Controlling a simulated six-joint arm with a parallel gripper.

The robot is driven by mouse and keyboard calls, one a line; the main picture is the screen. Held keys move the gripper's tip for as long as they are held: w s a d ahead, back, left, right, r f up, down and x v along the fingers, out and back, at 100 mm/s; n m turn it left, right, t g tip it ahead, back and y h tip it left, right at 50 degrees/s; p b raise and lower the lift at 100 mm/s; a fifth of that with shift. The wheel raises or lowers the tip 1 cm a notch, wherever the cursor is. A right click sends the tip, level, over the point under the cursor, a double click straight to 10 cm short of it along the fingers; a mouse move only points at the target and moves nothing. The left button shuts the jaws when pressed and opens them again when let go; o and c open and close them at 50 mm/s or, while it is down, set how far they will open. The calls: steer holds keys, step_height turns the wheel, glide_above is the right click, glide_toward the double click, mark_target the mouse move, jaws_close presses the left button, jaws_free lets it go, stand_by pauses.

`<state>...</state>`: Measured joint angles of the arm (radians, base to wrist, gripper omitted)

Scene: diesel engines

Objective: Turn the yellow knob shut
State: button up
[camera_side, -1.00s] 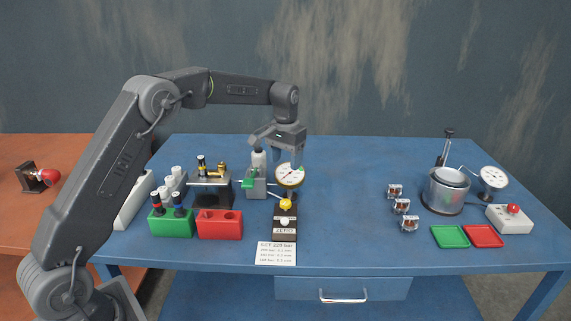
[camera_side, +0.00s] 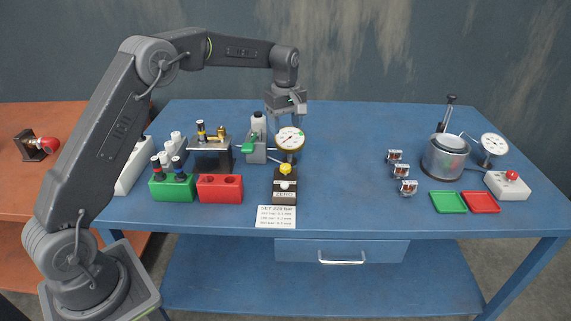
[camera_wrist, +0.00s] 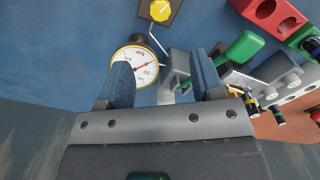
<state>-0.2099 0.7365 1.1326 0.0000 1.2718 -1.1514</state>
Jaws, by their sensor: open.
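The yellow knob (camera_side: 285,168) sits on top of a dark box (camera_side: 284,198) with a white button, in front of the dial gauge (camera_side: 290,138). In the wrist view the yellow knob (camera_wrist: 160,10) is at the top edge, beyond the gauge (camera_wrist: 135,67). My gripper (camera_side: 287,112) is behind and above the gauge, apart from the knob. Its two fingers are spread and empty in the wrist view (camera_wrist: 160,75). The knob is in plain sight in the side view.
A grey pump body with a green handle (camera_side: 249,143) stands close left of the gauge. Red (camera_side: 220,188) and green (camera_side: 172,188) holders are further left. A printed card (camera_side: 276,216) lies in front of the box.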

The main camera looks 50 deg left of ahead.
mark_target(286, 166)
step_height(286, 166, down, 14)
steer(key=shift+r, duration=0.2)
stand_by(0.4)
steer(key=c, duration=0.9)
steer(key=shift+m, duration=2.3)
steer(key=o, duration=0.9)
steer(key=shift+r, duration=0.1)
step_height(286, 166, up, 14)
